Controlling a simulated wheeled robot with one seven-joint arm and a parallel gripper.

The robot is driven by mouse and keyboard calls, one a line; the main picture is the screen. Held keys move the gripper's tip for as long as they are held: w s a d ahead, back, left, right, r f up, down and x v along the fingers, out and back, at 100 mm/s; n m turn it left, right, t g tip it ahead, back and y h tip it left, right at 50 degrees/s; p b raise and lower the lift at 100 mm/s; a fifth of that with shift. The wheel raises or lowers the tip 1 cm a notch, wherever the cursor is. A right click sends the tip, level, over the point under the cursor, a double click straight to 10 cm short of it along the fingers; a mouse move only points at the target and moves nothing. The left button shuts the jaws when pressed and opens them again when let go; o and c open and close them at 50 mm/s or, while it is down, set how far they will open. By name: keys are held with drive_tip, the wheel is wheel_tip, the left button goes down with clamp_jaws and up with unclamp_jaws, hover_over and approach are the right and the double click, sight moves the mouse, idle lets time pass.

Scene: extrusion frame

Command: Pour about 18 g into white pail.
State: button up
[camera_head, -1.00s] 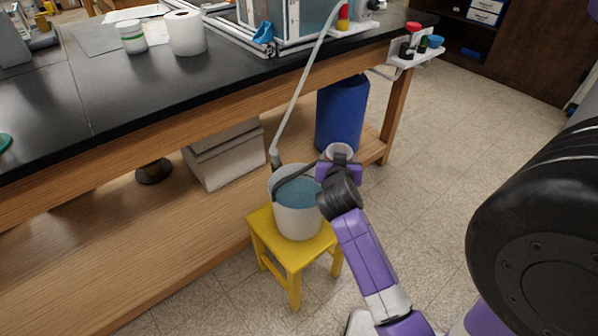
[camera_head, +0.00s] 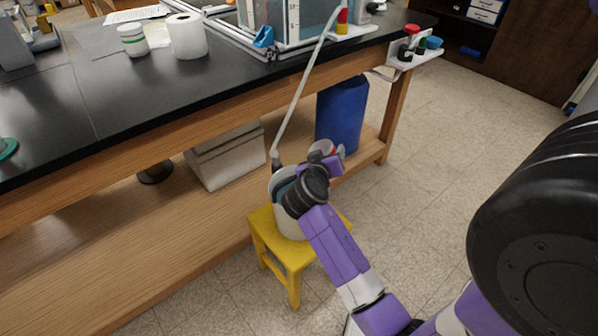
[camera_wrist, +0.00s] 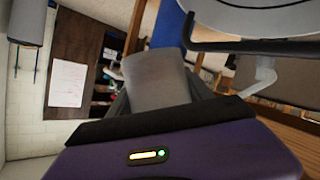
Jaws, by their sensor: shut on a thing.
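The white pail (camera_head: 290,222) stands on a yellow stool and holds blue-tinted liquid. My wrist covers much of its front right in the head view. The pail's pale underside or wall also shows at the top right of the wrist view (camera_wrist: 262,14), with its black handle below it. My gripper (camera_head: 328,164) is shut on a small pale cup (camera_head: 316,148), held beside the pail's far right rim. A little red shows at the cup. In the wrist view the cup (camera_wrist: 158,78) looks grey and sits between the fingers. Its contents cannot be made out.
The yellow stool (camera_head: 263,236) stands on the tiled floor before the wooden bench (camera_head: 150,135). A pale hose (camera_head: 303,88) runs from the tank area down to the pail. A blue drum (camera_head: 343,112) stands behind. Floor to the right is open.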

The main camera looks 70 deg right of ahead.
drive_tip(key=shift+w+a+r+n+g+p, duration=0.15)
drive_tip(key=shift+w+r+n+g+p, duration=0.2)
drive_tip(key=shift+w+r+n+g, duration=0.3)
drive_tip(key=shift+f+n+h, duration=0.35)
drive_tip(key=shift+f+h, duration=0.05)
drive_tip(key=shift+w+n, duration=0.15)
drive_tip(key=shift+n, duration=0.15)
drive_tip(key=shift+r+g, duration=0.25)
drive_tip(key=shift+r+n+h+p, duration=0.2)
drive_tip(key=shift+n+h+p, duration=0.1)
drive_tip(key=shift+n, duration=0.3)
drive_tip(key=shift+f+n+g+h+b, duration=0.5)
drive_tip(key=shift+f+n+g, duration=0.15)
drive_tip(key=shift+n, duration=0.65)
drive_tip(key=shift+w+a+r+n+h, duration=0.1)
drive_tip(key=shift+w+r+n+h, duration=0.2)
drive_tip(key=shift+n, duration=0.4)
drive_tip(key=shift+r, duration=0.1)
drive_tip(key=shift+w+f+n+g+h, duration=0.25)
drive_tip(key=shift+f+n+h, duration=0.15)
drive_tip(key=shift+n, duration=0.5)
